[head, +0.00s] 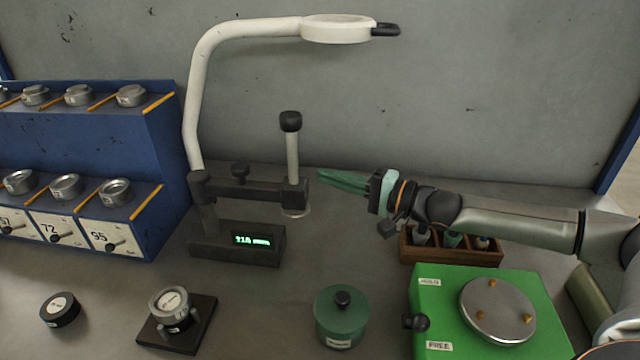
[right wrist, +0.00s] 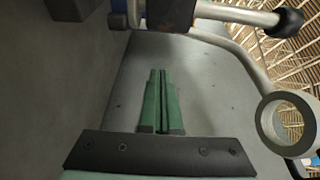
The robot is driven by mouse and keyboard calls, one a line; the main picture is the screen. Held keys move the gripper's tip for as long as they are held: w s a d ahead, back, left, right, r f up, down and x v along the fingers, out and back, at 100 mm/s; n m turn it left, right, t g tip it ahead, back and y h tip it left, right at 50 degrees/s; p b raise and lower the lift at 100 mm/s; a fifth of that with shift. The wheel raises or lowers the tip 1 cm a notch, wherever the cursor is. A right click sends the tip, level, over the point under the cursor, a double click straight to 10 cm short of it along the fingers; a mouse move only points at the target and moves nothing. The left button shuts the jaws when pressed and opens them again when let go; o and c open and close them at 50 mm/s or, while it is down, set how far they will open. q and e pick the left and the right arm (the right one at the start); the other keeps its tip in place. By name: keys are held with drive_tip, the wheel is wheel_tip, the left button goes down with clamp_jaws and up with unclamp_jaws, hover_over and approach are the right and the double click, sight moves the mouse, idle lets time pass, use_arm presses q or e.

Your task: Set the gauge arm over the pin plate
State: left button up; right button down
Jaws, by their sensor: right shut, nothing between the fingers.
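The gauge (head: 236,248) has a dark base with a lit green display. Its dark horizontal gauge arm (head: 250,189) carries an upright pale rod with a black knob (head: 290,121). The pin plate (head: 497,309), a round metal disc with small orange pins, lies on a green box at right, well away from the gauge arm. My right gripper (head: 322,178) is shut and empty, its green fingers pointing left just right of the rod; contact is not visible. The fingers also show closed together in the right wrist view (right wrist: 158,75). My left gripper is out of view.
A white curved lamp-like stand (head: 205,75) with a ring head rises behind the gauge. A blue rack (head: 165,135) with metal cups stands left. A green lidded pot (head: 341,318) and a dark square stand (head: 190,337) are in front. A wooden holder (head: 450,256) sits below my right wrist.

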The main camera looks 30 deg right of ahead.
drive_tip(key=shift+s+a, duration=0.25)
drive_tip(key=shift+a, duration=0.35)
drive_tip(key=shift+s+a, duration=0.25)
drive_tip(key=shift+a, duration=0.35)
drive_tip(key=shift+s+a, duration=0.25)
drive_tip(key=shift+a, duration=0.35)
